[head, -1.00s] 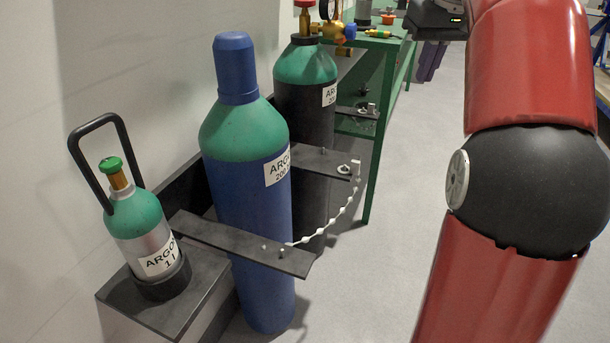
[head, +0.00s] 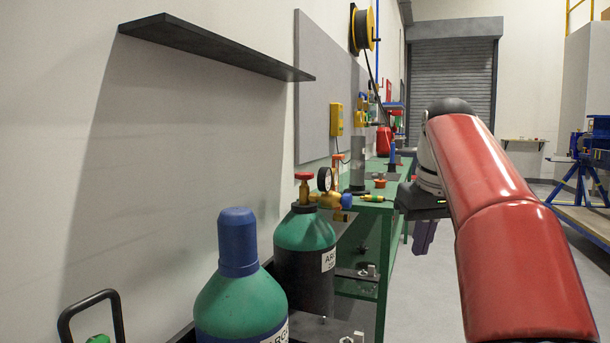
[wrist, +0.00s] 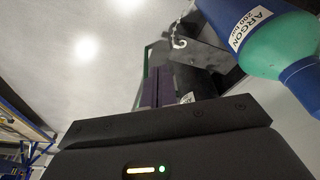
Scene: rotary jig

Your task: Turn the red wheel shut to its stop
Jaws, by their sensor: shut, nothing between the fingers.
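The red wheel (head: 304,176) sits on the brass valve on top of the black cylinder with the green shoulder (head: 305,232). A brass regulator with a round gauge (head: 324,180) is fitted to that valve, to the right of the wheel. My gripper (head: 424,245) hangs to the right of the wheel, clear of it, with purple fingers pointing down; they look closed together and empty. In the wrist view the fingers (wrist: 157,88) show beyond the dark gripper body. The red wheel is not visible in the wrist view.
A blue-capped cylinder (head: 238,300) stands in front of the black one, and its label also shows in the wrist view (wrist: 256,28). A green bench (head: 365,208) runs behind. A dark shelf (head: 215,47) juts from the wall at upper left. The floor at right is open.

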